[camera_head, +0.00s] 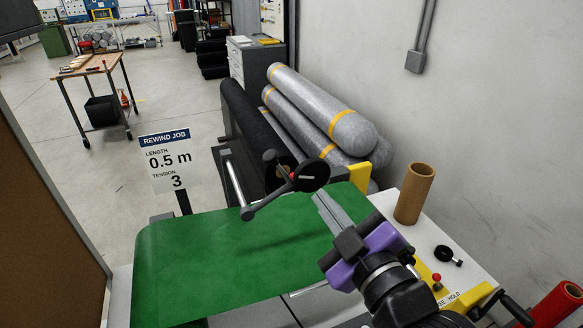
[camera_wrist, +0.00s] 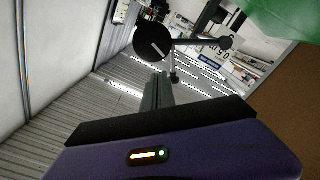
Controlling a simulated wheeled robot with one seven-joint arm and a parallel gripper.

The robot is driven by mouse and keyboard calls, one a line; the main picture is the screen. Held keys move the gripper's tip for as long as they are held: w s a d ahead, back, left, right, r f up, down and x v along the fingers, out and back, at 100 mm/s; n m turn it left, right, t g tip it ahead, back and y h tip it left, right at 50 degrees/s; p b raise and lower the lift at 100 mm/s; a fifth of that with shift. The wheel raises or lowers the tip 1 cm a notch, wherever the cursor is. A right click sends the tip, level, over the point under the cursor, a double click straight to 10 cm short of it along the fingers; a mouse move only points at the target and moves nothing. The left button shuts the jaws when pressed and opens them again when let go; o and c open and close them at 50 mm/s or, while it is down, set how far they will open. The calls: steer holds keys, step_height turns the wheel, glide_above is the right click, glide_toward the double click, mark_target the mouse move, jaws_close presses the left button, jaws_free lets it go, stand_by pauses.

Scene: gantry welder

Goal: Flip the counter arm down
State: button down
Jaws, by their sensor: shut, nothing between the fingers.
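The counter arm (camera_head: 272,200) is a dark grey bar with a black disc (camera_head: 311,175) at one end and a small knob at the other. It stands out over the green fabric (camera_head: 215,250), and I cannot tell whether it touches the fabric. A short upright stem with a round knob and a red spot shows beside it. My purple gripper (camera_head: 319,198) is shut and empty, its fingertips just below the disc. In the wrist view the disc (camera_wrist: 153,42) and the counter arm (camera_wrist: 200,42) lie beyond my fingers (camera_wrist: 157,88); contact is unclear.
A sign (camera_head: 168,165) reads 0.5 m, tension 3. A cardboard tube (camera_head: 414,194) and a black crank piece (camera_head: 447,254) are on the white top at right. Grey rolls (camera_head: 325,110) and a black roll (camera_head: 255,130) lie behind. A brown panel (camera_head: 40,220) is at left.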

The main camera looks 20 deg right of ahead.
stand_by(0.3)
steer(key=w+b, duration=0.5)
steer(key=w, duration=0.5)
steer(key=shift+b, duration=0.3)
stand_by(0.3)
